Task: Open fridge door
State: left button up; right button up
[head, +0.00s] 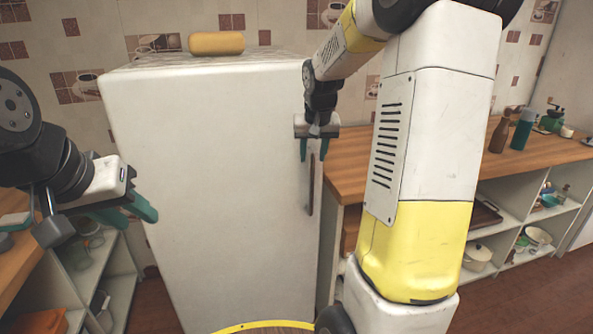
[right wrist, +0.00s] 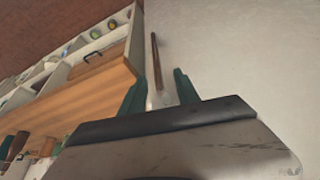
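The white fridge (head: 215,180) stands in the middle of the head view, its door looking closed. Its thin upright handle (head: 311,188) is on the right side of the door, and it also shows in the right wrist view (right wrist: 156,62). My right gripper (head: 314,155) is at the upper end of the handle, fingers pointing down. In the right wrist view its teal fingers (right wrist: 159,90) are apart, with the handle's near end in line with the gap; contact cannot be told. My left gripper (head: 138,212) is left of the fridge front, its teal fingers apart and empty.
A yellow loaf-like object (head: 216,43) lies on top of the fridge. A wooden counter (head: 350,165) with shelves adjoins on the right, with bottles (head: 522,128) on it. Another shelf unit (head: 95,270) stands at left. My right arm hides part of the right counter.

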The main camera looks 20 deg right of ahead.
aim_at(312, 167)
jog(key=shift+w+d+f, duration=0.45)
jog(key=shift+w+f, duration=0.35)
jog(key=shift+w, duration=0.05)
jog(key=x, duration=0.7)
jog(key=shift+f, duration=0.3)
grip_shut()
dwell(0.4)
